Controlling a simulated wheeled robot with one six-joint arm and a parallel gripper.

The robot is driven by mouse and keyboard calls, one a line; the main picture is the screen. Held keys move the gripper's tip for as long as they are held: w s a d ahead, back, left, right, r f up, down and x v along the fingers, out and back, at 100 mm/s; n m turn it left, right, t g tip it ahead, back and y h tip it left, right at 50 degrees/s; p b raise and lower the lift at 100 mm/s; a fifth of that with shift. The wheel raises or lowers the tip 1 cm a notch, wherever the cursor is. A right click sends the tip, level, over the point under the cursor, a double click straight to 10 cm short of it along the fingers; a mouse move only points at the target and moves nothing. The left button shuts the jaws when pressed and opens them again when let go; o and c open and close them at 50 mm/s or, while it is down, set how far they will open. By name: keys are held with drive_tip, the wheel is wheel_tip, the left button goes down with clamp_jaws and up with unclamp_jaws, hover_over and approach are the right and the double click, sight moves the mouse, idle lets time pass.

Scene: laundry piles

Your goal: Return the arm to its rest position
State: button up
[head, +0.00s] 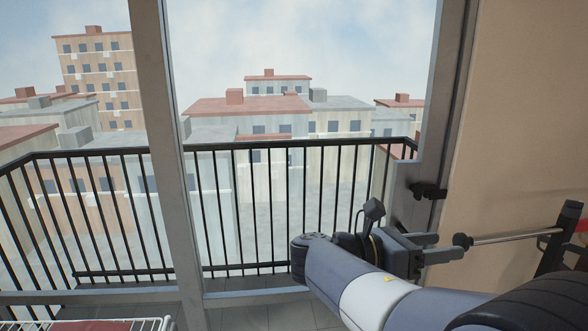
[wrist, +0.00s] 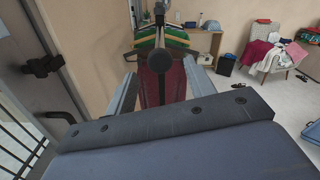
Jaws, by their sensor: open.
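My arm (head: 376,295) reaches in from the lower right of the head view, bent at a joint near the balcony window. My gripper (head: 450,246) points right, with its two fingers apart and nothing held. In the wrist view my gripper (wrist: 163,74) shows a finger on each side of a dark round rail end (wrist: 160,60). This knob (head: 462,240) caps a metal rail (head: 515,236) just beyond the fingertips in the head view. I cannot tell whether the fingers touch it.
Clothes (wrist: 172,85) hang from the rail. A window frame (head: 168,150) and a balcony railing (head: 270,146) stand behind my arm. A door handle (head: 428,191) is just above the gripper. A chair with clothes (wrist: 272,52) and a desk (wrist: 208,34) stand farther off.

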sight(471, 239)
drive_tip(key=d, duration=0.6)
drive_tip(key=shift+w+d+p, duration=0.25)
drive_tip(key=shift+d+p, duration=0.1)
drive_tip(key=shift+s, duration=0.15)
